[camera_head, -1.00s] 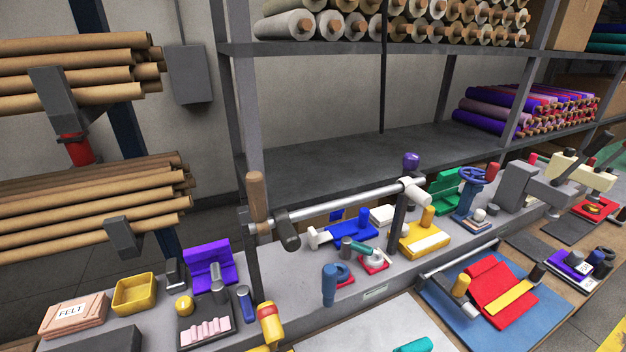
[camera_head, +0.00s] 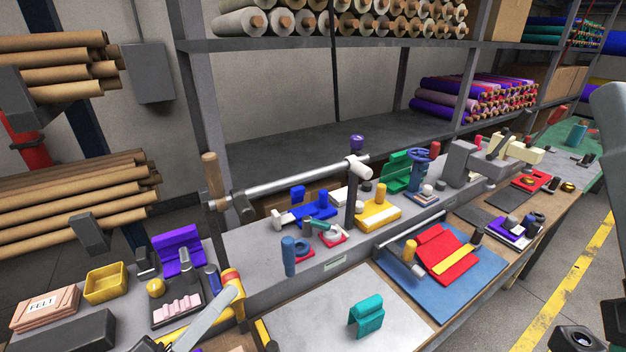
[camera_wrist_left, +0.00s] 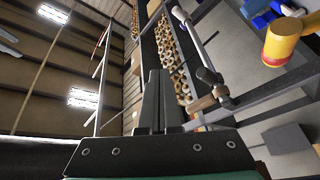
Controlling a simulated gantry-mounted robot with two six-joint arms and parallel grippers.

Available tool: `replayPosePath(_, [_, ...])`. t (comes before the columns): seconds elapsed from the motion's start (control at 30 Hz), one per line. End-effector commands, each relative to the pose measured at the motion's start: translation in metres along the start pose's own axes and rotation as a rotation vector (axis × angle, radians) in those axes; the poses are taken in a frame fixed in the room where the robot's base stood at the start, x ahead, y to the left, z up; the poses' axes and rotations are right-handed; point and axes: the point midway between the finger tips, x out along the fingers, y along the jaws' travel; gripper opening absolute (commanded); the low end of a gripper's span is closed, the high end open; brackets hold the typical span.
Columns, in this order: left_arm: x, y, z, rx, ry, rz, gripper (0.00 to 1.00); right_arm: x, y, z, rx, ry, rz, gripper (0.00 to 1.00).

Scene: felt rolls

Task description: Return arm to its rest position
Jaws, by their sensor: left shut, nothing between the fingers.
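My left gripper (camera_head: 231,293) comes in at the bottom left of the head view as a pale bar. Its tip overlaps the yellow and red mallet (camera_head: 232,277) there; I cannot tell whether they touch. In the left wrist view its dark fingers (camera_wrist_left: 160,78) are together with nothing between them. The mallet's head (camera_wrist_left: 283,38) shows at the upper right of that view, apart from the fingers. A pale part of my right arm (camera_head: 610,130) stands at the right edge of the head view; its fingers do not show.
A long bench holds the purple holder (camera_head: 178,249), the yellow tray (camera_head: 106,282) and a grey bar on posts (camera_head: 300,180). A teal piece (camera_head: 367,315) lies on a pale sheet (camera_head: 400,318). Shelves with rolls (camera_head: 465,98) stand behind.

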Motion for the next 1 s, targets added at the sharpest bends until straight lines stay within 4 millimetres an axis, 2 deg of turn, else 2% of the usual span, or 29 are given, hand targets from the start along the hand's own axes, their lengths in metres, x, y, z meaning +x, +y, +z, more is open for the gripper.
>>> replayPosePath(0.03, [0.02, 0.041, -0.019, 0.138, 0.036, 0.049, 0.0, 0.0, 0.0, 0.0, 0.0, 0.0, 0.0, 0.5])
replayPosePath(0.13, [0.04, 0.11, -0.059, 0.402, 0.164, 0.09, 0.0, 0.0, 0.0, 0.0, 0.0, 0.0, 0.0, 0.5])
replayPosePath(0.23, [0.039, 0.169, -0.099, 0.62, 0.332, 0.091, 0.0, 0.0, 0.0, 0.0, 0.0, 0.0, 0.0, 0.5])
replayPosePath(0.3, [0.028, 0.202, -0.128, 0.754, 0.467, 0.059, 0.0, 0.0, 0.0, 0.0, 0.0, 0.0, 0.0, 0.5])
replayPosePath(0.37, [0.01, 0.221, -0.155, 0.865, 0.593, -0.004, 0.0, 0.0, 0.0, 0.0, 0.0, 0.0, 0.0, 0.5])
replayPosePath(0.4, [-0.004, 0.224, -0.172, 0.937, 0.669, -0.073, 0.0, 0.0, 0.0, 0.0, 0.0, 0.0, 0.0, 0.5])
replayPosePath(0.47, [-0.023, 0.218, -0.189, 1.034, 0.751, -0.2, 0.0, 0.0, 0.0, 0.0, 0.0, 0.0, 0.0, 0.5])
replayPosePath(0.53, [-0.013, 0.244, -0.218, 1.072, 0.753, -0.228, 0.0, 0.029, 0.0, -0.026, 0.0, -0.003, 0.0, 0.5])
replayPosePath(0.77, [0.01, 0.307, -0.278, 1.067, 0.748, -0.227, 0.0, 0.097, 0.0, -0.09, 0.0, 0.001, 0.0, 0.5])
replayPosePath(1.0, [0.039, 0.39, -0.356, 1.065, 0.746, -0.227, 0.0, 0.183, 0.001, -0.169, 0.0, 0.001, 0.0, 0.5])
